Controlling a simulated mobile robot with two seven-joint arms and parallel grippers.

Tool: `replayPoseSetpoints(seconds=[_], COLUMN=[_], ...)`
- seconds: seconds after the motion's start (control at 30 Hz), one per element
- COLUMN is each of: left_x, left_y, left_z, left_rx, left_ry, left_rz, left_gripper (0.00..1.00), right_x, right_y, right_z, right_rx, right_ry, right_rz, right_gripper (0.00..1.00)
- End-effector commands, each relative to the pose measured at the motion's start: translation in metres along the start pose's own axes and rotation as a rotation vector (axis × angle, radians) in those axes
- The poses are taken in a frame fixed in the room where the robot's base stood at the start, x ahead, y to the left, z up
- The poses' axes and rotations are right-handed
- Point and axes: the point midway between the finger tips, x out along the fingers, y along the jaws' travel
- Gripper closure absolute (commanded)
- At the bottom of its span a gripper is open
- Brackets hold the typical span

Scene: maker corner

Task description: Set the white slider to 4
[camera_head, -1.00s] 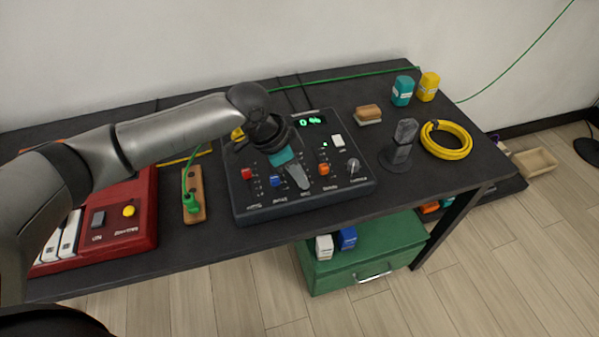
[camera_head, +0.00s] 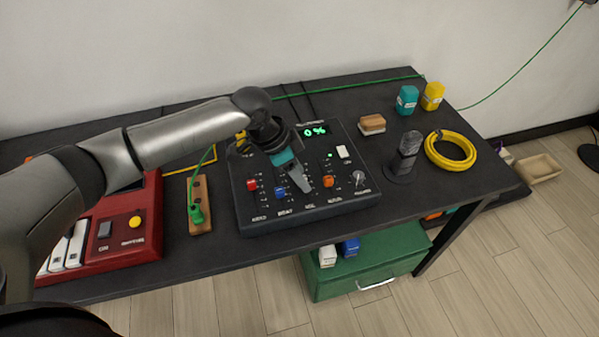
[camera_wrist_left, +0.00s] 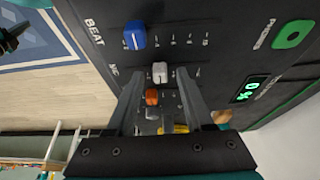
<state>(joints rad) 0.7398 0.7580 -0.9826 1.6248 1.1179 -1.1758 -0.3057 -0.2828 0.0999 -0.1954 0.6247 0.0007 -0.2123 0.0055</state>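The black control panel (camera_head: 300,213) lies on the dark table, with a red slider (camera_head: 252,184), a blue slider (camera_head: 279,193) and an orange slider (camera_head: 328,181). Its green display (camera_head: 315,131) seems to read 0 %. In the left wrist view the white slider (camera_wrist_left: 159,72) sits between the blue slider (camera_wrist_left: 134,36) and the orange slider (camera_wrist_left: 151,96), at the low-numbered end of its scale. My left gripper (camera_head: 303,187) is over the panel and hides the white slider in the head view. Its fingers (camera_wrist_left: 159,76) are open on either side of the white slider, with gaps visible. My right gripper is not in view.
A silver knob (camera_head: 358,178) and a white switch (camera_head: 343,151) are on the panel's right. A red keyboard device (camera_head: 125,235) and a wooden strip with a green plug (camera_head: 197,212) stand left. A dark post (camera_head: 405,155) and yellow cable coil (camera_head: 451,150) lie right.

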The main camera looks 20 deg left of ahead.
Motion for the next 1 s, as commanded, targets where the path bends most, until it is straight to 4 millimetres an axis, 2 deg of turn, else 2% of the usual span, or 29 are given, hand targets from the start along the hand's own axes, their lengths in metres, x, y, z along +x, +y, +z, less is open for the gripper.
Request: replayPoseSetpoints(seconds=[0.23, 0.37, 0.47, 0.63, 0.8, 1.0], left_x=[-0.001, -0.012, -0.03, -0.073, -0.112, -0.142], left_y=[0.0, -0.001, -0.001, -0.001, -0.001, 0.0], left_z=[0.0, -0.001, -0.001, -0.001, -0.001, -0.001], left_rx=[0.0, 0.0, 0.001, 0.001, 0.0, 0.0], left_ry=[0.0, 0.001, 0.0, 0.001, -0.001, 0.0], left_rz=[-0.001, -0.002, -0.003, -0.004, -0.003, -0.002], left_gripper=[0.47, 0.47, 0.47, 0.47, 0.47, 0.47], right_x=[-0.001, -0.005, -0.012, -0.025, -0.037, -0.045], right_y=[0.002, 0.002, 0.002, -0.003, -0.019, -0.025], right_z=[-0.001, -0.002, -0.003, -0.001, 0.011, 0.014], right_rx=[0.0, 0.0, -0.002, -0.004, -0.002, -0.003], right_ry=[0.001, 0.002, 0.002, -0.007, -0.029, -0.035], right_rz=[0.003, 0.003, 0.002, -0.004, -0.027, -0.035], right_gripper=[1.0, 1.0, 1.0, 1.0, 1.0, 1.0])
